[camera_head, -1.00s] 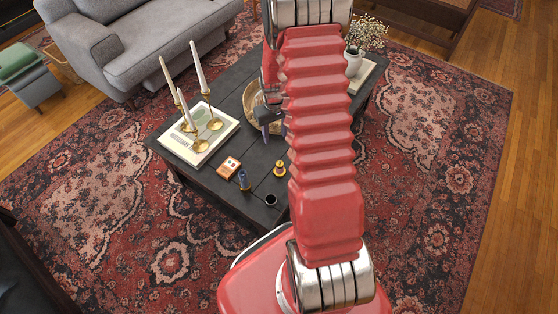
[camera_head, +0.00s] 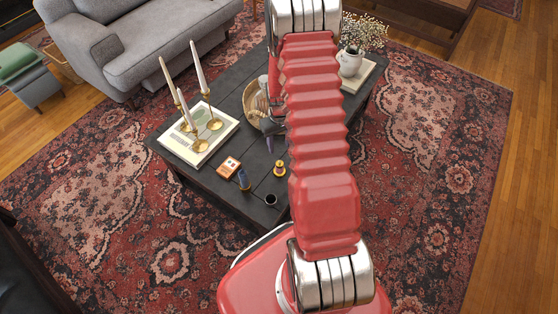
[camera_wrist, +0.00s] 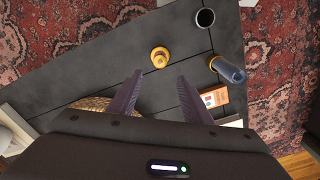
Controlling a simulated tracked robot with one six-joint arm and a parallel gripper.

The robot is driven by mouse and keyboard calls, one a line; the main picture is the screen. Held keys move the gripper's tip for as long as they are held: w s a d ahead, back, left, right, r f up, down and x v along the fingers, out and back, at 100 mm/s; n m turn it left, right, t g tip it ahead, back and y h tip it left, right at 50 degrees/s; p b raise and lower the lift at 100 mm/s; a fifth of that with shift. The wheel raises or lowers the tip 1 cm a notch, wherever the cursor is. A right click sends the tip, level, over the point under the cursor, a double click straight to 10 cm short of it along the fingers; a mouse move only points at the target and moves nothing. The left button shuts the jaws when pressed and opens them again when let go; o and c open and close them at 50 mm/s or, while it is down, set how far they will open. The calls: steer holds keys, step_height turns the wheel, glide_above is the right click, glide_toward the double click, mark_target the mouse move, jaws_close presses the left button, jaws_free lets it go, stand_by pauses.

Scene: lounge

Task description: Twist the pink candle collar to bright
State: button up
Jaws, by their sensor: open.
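A small yellow, round candle-like piece (camera_head: 280,168) stands on the dark coffee table (camera_head: 205,184), with a reddish or pinkish band that is too small to read clearly. It also shows in the wrist view (camera_wrist: 159,57), seen from above, just beyond the fingertips and roughly centred between them. No bright or dim marking can be read on it. My gripper (camera_wrist: 160,76) is open and empty, its two dark fingers apart and pointing toward the yellow piece. In the head view my gripper (camera_head: 269,145) is partly hidden by my red arm.
Near the piece stand a black cup (camera_head: 270,200), a dark blue object with a brass end (camera_head: 244,181) and an orange-and-white box (camera_head: 229,166). Tall white candles in brass holders (camera_head: 202,144) stand left. A wicker basket (camera_head: 251,98) and flower vase (camera_head: 350,62) are farther back.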

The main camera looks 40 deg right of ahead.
mark_target(280, 163)
steer(key=shift+f, duration=5.6)
steer(key=c, duration=1.1)
